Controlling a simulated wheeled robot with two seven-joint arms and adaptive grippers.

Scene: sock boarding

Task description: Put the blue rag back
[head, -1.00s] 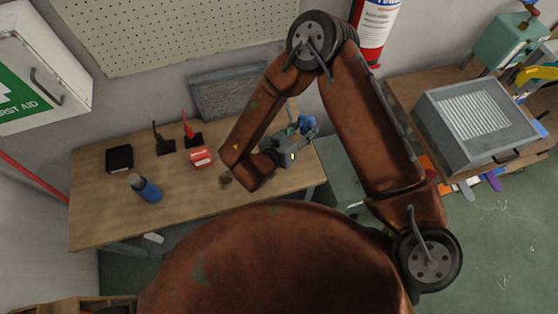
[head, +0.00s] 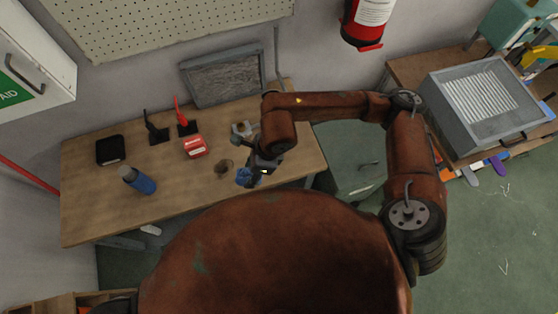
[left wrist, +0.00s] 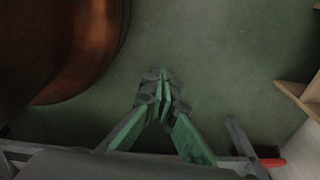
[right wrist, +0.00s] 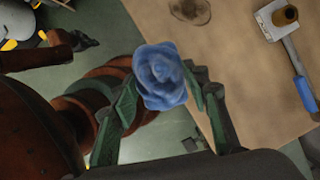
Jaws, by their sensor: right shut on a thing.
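The blue rag (head: 243,176) is a crumpled bundle in my right gripper (head: 256,174), near the front right part of the wooden table. In the right wrist view the rag (right wrist: 160,72) sits between the two green-padded fingers, which are shut on it. It appears held above the table, close to its front edge; the exact height is unclear. My left gripper (left wrist: 163,84) shows only in the left wrist view, over the green floor. Its fingertips are together with nothing between them.
A framed grey panel (head: 222,77) leans behind.

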